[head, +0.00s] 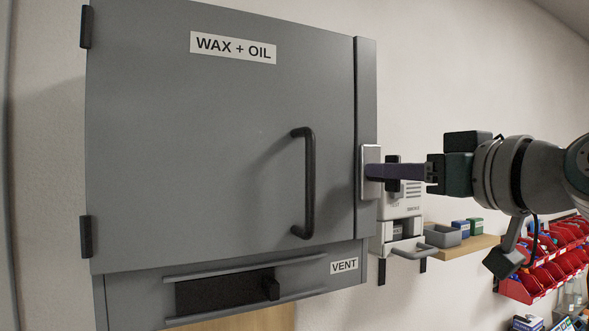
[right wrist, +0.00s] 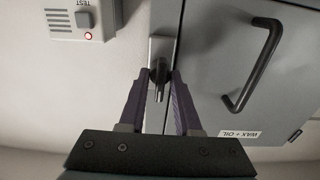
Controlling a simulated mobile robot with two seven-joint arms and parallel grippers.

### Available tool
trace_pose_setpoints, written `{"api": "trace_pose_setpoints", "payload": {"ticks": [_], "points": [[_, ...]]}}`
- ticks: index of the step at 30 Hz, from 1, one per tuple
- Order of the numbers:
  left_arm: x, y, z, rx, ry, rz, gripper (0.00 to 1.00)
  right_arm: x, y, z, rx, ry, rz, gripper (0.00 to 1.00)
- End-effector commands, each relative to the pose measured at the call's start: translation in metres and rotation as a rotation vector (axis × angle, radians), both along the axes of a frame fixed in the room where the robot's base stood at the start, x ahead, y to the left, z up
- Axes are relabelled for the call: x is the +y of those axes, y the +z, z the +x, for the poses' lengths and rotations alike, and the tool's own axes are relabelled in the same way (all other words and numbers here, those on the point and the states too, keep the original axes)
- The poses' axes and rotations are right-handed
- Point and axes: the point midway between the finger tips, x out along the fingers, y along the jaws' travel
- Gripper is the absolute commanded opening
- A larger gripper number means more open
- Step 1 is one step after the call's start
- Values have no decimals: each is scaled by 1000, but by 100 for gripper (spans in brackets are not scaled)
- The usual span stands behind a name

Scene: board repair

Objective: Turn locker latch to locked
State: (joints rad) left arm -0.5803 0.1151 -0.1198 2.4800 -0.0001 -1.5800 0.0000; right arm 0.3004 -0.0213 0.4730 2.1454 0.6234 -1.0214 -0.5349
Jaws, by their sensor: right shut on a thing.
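The grey locker (head: 225,130) is on the wall with its door closed, and it carries a "WAX + OIL" label. Its latch has a pale metal plate (head: 371,172) on the right edge of the locker. In the right wrist view the dark latch lever (right wrist: 159,78) stands out from the plate (right wrist: 158,48), between the fingertips. My right gripper (head: 375,171) reaches in from the right with its purple fingers at the latch; in the right wrist view the gripper (right wrist: 160,77) is shut on the lever. The fingers hide the lever in the head view. My left gripper is not in view.
A black door handle (head: 308,183) stands out left of the latch. Below the door is a vent slot (head: 225,291) with a slider. A white device (head: 402,215) hangs just behind my right fingers. A wooden shelf (head: 465,245) and red bins (head: 545,265) are at the right.

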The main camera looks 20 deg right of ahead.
Motion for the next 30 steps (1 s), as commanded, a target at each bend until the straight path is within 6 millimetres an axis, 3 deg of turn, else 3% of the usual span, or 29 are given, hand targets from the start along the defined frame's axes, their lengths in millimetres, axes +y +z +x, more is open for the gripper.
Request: {"api": "trace_pose_setpoints", "payload": {"ticks": [11, 30], "points": [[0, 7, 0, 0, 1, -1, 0, 0, 2, 0, 9, 2, 122, 0], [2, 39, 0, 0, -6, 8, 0, -3, 2, 0, 55, 1, 704, 0]]}}
